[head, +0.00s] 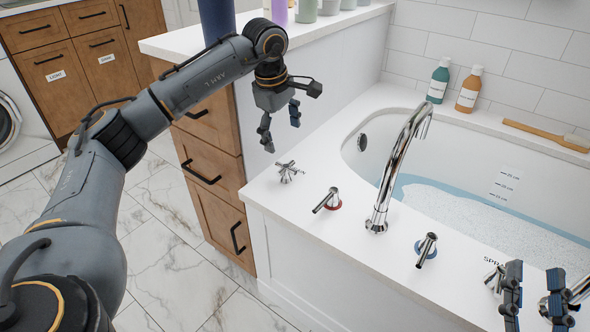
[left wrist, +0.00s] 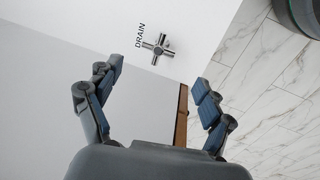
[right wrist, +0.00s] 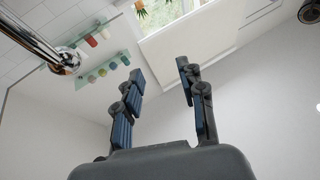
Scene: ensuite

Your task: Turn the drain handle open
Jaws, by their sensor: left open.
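The drain handle (head: 288,172) is a chrome cross-shaped knob on the white tub deck (head: 325,165), at its left end. In the left wrist view the drain handle (left wrist: 157,48) shows beside the word DRAIN, beyond my fingertips and roughly between them. My left gripper (head: 279,128) is open and empty, above and slightly left of the handle, not touching it. It also shows in the left wrist view (left wrist: 158,80). My right gripper (head: 535,292) is at the lower right of the head view, fingers apart and empty; it also shows in the right wrist view (right wrist: 160,75).
A red-ringed lever (head: 328,200), a tall chrome faucet (head: 397,170) and a blue-ringed lever (head: 427,250) stand right of the handle. The tub (head: 450,150) holds foamy water. Green (head: 439,80) and orange (head: 469,90) bottles and a brush (head: 545,135) sit on the back ledge.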

